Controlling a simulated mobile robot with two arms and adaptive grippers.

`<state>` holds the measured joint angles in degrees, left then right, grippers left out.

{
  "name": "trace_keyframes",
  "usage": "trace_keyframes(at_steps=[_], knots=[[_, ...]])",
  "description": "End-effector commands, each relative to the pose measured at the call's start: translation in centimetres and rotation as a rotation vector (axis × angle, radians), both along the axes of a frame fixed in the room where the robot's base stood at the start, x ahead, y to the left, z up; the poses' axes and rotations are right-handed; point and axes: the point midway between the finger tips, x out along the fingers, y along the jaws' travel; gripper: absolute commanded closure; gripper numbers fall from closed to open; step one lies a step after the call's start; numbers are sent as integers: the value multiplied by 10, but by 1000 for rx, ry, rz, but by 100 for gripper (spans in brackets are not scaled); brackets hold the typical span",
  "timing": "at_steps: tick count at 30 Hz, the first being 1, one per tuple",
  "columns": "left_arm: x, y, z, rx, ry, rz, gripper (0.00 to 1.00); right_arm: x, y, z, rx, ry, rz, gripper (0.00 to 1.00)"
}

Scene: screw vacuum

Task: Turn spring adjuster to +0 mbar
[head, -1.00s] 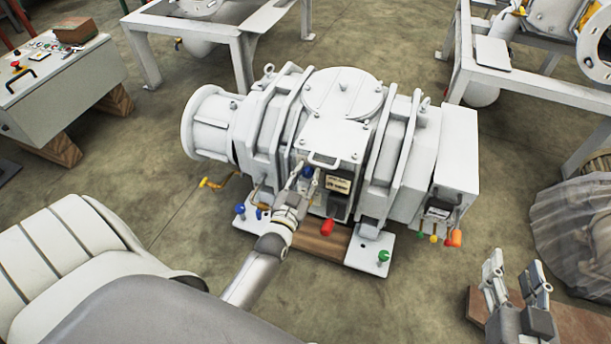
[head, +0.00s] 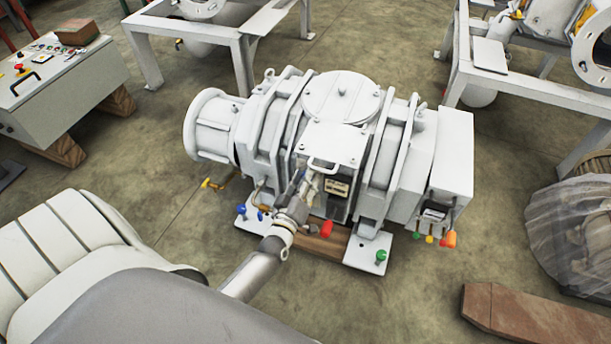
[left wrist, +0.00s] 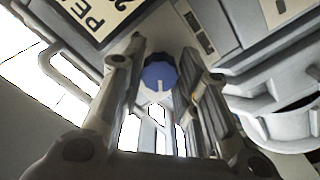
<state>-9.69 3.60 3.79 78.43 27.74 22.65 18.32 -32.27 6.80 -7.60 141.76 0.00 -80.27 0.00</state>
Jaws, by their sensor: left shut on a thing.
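The spring adjuster appears to be the round blue knob (left wrist: 159,70) on the front of the white vacuum machine (head: 340,95). In the left wrist view it sits between the two fingers, with a short pale mark on its face pointing down in the picture. My left gripper (head: 303,183) reaches the machine's front and is shut on the blue knob. In the head view the gripper hides this knob. The scale readings around the knob are too small to read. My right gripper is not in view.
A label plate (head: 337,188) is beside my left gripper, and a red knob (head: 327,229) sticks out below it. A green knob (head: 381,256) stands on the base plate. A wooden beam (head: 535,312) lies at lower right. Floor between beam and machine is clear.

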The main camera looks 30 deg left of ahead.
Motion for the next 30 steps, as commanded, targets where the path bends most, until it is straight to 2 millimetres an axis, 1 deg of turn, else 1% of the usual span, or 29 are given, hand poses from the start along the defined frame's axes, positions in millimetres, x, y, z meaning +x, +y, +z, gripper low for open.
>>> trace_keyframes(at_steps=[6, 15, 21, 30], knots=[[0, 0, 0, -197, -46, 0, 95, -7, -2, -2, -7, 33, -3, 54], [0, 0, 0, -429, -103, 0, 95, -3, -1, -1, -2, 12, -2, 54], [0, 0, 0, -534, -129, 1, 95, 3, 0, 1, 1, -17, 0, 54], [0, 0, 0, -603, -145, 0, 95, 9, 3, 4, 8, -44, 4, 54]])
